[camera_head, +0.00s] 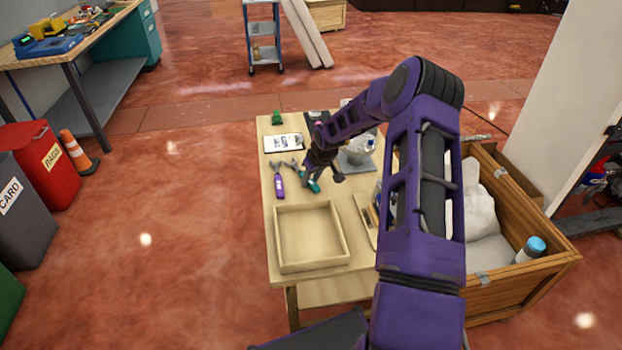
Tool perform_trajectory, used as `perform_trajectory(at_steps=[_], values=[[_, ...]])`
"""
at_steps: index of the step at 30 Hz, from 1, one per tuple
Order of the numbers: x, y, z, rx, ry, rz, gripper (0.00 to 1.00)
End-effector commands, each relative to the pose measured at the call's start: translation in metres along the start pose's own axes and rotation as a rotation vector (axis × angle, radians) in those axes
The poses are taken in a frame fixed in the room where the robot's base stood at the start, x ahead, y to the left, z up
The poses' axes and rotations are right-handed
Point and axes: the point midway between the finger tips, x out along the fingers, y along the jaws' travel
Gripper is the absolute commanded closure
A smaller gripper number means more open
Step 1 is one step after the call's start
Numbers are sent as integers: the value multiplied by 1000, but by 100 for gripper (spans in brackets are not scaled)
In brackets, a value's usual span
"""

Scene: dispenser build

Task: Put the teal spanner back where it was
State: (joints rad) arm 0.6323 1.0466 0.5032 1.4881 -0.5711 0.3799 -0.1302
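The teal spanner (313,186) lies on or just above the wooden table (355,239), its teal handle partly hidden by my gripper. A grey spanner head shows up and left of the handle. My gripper (318,178) is right at the teal handle, pointing down. The view is too small to tell whether its fingers are apart or closed, or whether they touch the spanner. A purple-handled spanner (280,187) lies just to the left, its grey head pointing away from me.
An empty wooden tray (277,245) sits at the table's near end. A white sheet or tablet (284,143) and a green item (276,117) lie at the far end. A silver object (358,150) stands right of my gripper. A wooden crate (525,289) stands to the right.

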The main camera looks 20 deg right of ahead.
Motion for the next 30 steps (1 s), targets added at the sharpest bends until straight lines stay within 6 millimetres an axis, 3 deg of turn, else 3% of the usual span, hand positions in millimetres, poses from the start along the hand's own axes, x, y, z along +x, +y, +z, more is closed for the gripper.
perform_trajectory(at_steps=[3,14,30], values=[[0,0,0,0,0,-1,41],[-6,0,-2,1,0,-1,41],[-108,0,-2,1,1,1,41]])
